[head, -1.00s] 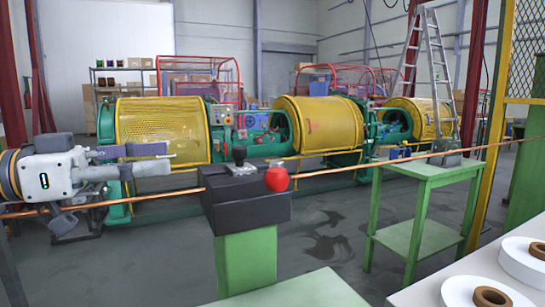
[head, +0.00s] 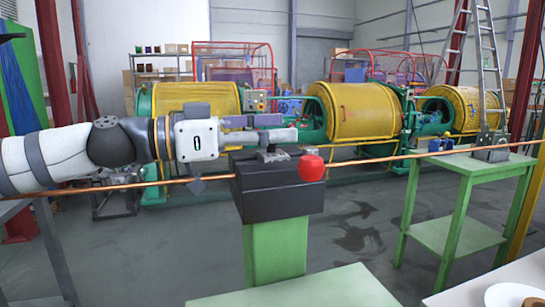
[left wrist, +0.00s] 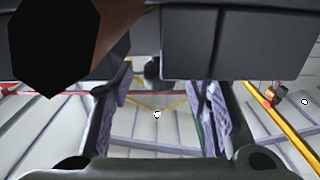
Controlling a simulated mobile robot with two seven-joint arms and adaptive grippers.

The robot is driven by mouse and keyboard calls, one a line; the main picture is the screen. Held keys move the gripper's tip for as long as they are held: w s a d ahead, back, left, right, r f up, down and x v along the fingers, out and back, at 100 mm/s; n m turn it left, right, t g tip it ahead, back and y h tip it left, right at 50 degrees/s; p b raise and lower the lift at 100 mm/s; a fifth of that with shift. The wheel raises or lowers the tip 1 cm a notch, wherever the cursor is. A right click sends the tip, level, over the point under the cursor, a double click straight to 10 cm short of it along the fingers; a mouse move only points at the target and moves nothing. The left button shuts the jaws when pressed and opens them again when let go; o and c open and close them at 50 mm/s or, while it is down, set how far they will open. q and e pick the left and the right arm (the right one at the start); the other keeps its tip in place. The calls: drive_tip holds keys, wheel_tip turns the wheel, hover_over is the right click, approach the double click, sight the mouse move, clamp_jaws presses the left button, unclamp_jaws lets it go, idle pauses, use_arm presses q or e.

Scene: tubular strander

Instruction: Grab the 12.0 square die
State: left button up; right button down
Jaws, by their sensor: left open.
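A black block (head: 278,199) sits on a green post (head: 276,249), with a red knob (head: 311,168) on its right side. A small grey and dark piece (head: 268,153) lies on its top. I cannot tell whether this is the 12.0 square die; no marking is readable. My left gripper (head: 285,127) is open and empty, just above the back of the block's top in the picture. In the left wrist view its two fingers stand apart (left wrist: 160,112), with dark blocky shapes (left wrist: 235,40) at the top. My right gripper is not in view.
A copper rod (head: 380,157) runs across at block height. A green table (head: 470,165) with small items stands at the right, a ladder (head: 485,70) behind it. Yellow strander drums (head: 362,110) stand at the back. A pale surface (head: 300,290) is in front.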

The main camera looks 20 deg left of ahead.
use_arm(q)
clamp_jaws()
